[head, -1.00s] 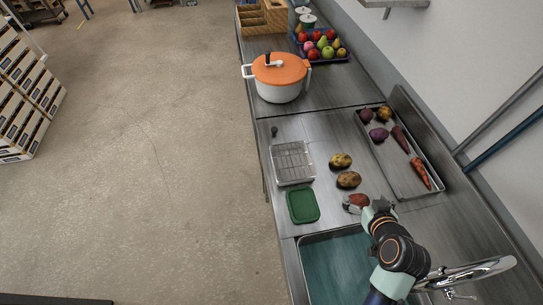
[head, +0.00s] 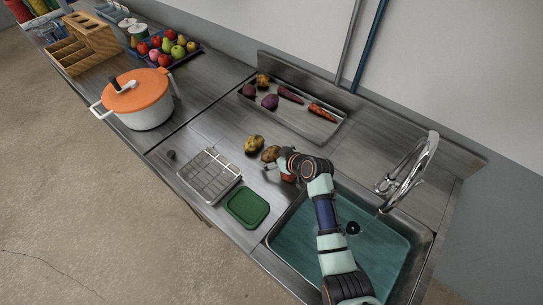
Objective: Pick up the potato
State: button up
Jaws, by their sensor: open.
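Two yellow-brown potatoes lie on the steel counter; one potato (head: 253,144) is in clear view, and the second potato (head: 270,153) is just right of it, near my gripper. A reddish potato-like item (head: 288,178) lies close to the sink's edge, mostly hidden under my gripper. My gripper (head: 276,170) is open, low over the counter, beside the second potato and over the reddish item. The wrist hides part of the fingers, and I cannot tell whether they touch anything.
A tray (head: 322,133) holds beets and carrots behind. A wire rack (head: 210,175) and green lid (head: 247,208) lie in front. The sink (head: 385,235) and faucet (head: 410,165) are right. An orange-lidded pot (head: 140,98) and fruit tray (head: 183,60) are left.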

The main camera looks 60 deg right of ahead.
jog(key=shift+w+d+f, duration=0.1)
jog(key=shift+w+f, duration=0.1)
jog(key=c, duration=0.9)
